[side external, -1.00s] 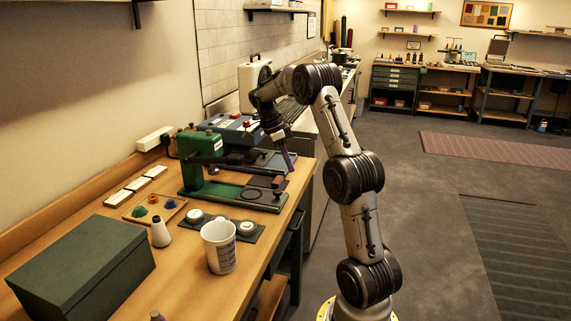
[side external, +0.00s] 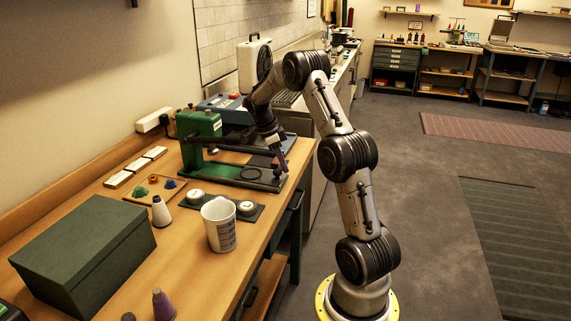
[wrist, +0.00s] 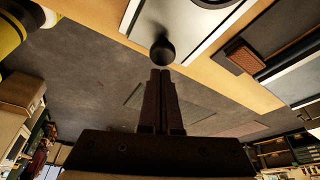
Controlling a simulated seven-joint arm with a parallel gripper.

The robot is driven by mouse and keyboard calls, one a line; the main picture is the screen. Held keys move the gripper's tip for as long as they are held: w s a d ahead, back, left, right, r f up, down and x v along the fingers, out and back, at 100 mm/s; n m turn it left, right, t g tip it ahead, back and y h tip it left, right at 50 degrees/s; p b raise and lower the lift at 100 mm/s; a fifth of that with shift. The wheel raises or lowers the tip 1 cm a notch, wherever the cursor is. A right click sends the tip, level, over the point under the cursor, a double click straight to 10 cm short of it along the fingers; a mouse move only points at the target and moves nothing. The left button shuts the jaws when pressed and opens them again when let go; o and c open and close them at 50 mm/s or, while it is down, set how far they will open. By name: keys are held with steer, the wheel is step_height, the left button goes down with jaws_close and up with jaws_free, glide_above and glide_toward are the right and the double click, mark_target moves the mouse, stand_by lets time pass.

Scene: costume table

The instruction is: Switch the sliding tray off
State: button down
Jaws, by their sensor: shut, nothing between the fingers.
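A green bench machine (side external: 202,126) stands on the wooden table in the side view, with a long dark arm reaching right over a dark green base. I cannot tell for sure which part is the sliding tray or its switch. My gripper (side external: 281,168) is low at the right end of this machine, its fingers pointing down. In the wrist view my gripper (wrist: 160,74) is shut and empty. A round black knob (wrist: 162,50) appears just beyond the fingertips, by a pale plate (wrist: 205,22). A brown ridged block (wrist: 245,57) lies to the right. Contact cannot be told.
A blue machine (side external: 223,104) sits behind the green one. A white mug (side external: 219,226), a white cone (side external: 160,212) and a dark green box (side external: 84,256) stand nearer the camera. The floor (side external: 415,190) right of the table is open.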

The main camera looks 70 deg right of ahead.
mark_target(268, 172)
steer(key=w, duration=0.9)
steer(key=shift+w, duration=0.25)
steer(key=s, duration=0.1)
steer(key=s+d+r, duration=0.1)
steer(key=s, duration=0.1)
steer(key=shift+s+d+r, duration=0.2)
steer(key=shift+s+d, duration=0.05)
steer(key=shift+d, duration=0.15)
steer(key=v, duration=0.9)
steer(key=shift+w+a+r, duration=0.1)
steer(key=shift+w+a, duration=0.05)
